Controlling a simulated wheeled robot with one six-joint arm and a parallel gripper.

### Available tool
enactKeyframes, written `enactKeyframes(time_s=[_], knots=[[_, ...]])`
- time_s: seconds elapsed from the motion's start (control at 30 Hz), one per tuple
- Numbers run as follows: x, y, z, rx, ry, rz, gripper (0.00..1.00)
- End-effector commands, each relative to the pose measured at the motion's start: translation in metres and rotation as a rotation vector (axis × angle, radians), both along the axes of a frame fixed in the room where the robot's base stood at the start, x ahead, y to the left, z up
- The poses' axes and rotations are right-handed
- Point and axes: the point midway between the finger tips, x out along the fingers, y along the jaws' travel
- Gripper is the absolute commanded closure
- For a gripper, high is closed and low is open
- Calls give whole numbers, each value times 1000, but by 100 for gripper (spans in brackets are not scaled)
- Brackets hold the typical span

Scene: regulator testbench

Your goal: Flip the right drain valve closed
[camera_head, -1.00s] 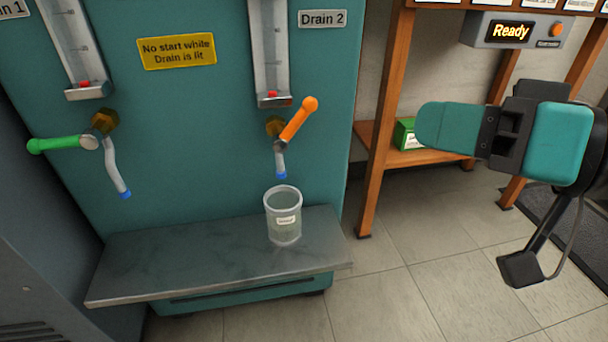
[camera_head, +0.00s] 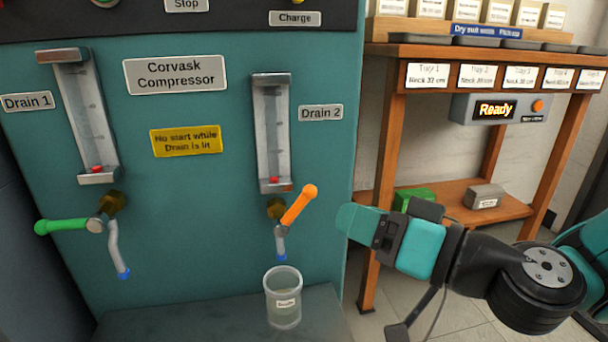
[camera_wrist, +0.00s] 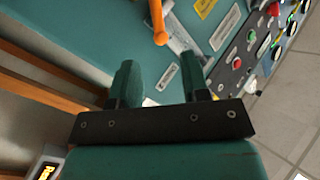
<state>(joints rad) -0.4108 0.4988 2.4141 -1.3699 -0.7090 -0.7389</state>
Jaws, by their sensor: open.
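The right drain valve has an orange handle (camera_head: 299,204) that slants up and to the right from its brass body (camera_head: 276,208), below the Drain 2 sight tube. A short spout with a blue tip (camera_head: 281,256) hangs under it. In the wrist view the orange handle (camera_wrist: 158,22) lies beyond the fingers, near the top. My gripper (camera_head: 348,223) is to the right of the handle and a little lower in the picture, apart from it. In the wrist view its two teal fingers (camera_wrist: 160,80) are spread with nothing between them.
A clear labelled cup (camera_head: 283,300) stands on the ledge (camera_head: 230,318) under the spout. The left valve's green handle (camera_head: 62,226) points left. A wooden bench (camera_head: 378,180) with a Ready display (camera_head: 495,109) stands at the right, behind my arm.

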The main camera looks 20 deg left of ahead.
Motion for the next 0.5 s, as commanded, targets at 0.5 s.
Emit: enactKeyframes(time_s=[0.5], knots=[[27,84,-1,0,1,1,58]])
